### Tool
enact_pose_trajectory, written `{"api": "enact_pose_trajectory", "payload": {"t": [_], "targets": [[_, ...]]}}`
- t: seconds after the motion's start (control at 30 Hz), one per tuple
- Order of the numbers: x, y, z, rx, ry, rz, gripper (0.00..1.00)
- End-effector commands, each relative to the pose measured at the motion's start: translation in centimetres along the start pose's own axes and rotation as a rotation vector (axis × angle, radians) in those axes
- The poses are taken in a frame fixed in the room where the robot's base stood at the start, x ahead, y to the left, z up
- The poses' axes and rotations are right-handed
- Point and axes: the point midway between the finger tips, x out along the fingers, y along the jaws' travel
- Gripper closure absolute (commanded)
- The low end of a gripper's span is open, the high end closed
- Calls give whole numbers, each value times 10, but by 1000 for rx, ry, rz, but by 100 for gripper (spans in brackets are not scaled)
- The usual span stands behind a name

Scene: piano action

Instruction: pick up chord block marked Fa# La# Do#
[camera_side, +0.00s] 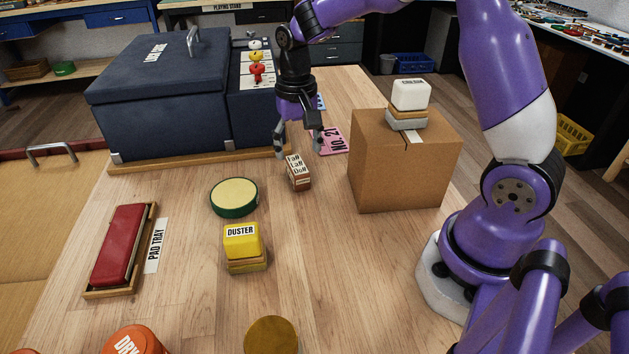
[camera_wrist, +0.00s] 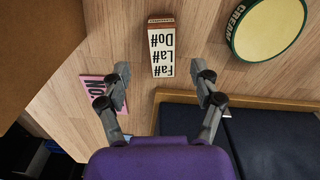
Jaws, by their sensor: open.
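The chord block marked Fa# La# Do# (camera_side: 298,173) is a small brown block with a white lettered label, standing on the wooden table in the side view. In the wrist view the block (camera_wrist: 162,46) lies ahead of the fingertips, its label facing the camera. My gripper (camera_side: 299,150) is open and empty, above and just behind the block in the side view. In the wrist view the gripper (camera_wrist: 162,84) has its two fingers spread wide, and the block sits beyond the gap between them, apart from both.
A cardboard box (camera_side: 405,165) with a stacked white-topped block stands right of the block. A pink NO. 21 card (camera_side: 333,141) lies behind it. A dark blue case (camera_side: 160,95) stands at back left.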

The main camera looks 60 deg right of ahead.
Motion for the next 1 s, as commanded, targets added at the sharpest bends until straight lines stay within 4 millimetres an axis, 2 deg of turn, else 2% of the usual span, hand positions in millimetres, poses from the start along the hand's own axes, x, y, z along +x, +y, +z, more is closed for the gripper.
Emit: {"api": "enact_pose_trajectory", "payload": {"t": [0.33, 0.63, 0.67, 0.7, 0.77, 0.8, 1.0], "targets": [[47, -3, -5, -2, -3, 1, 27], [54, -3, -5, -2, 1, 0, 27], [54, -3, -5, -2, 1, 0, 42], [54, -3, -5, -2, 1, 0, 62], [54, -3, -5, -2, 1, 0, 92], [54, -3, -5, -2, 0, 0, 100], [54, -3, -5, -2, 0, 0, 100]]}}
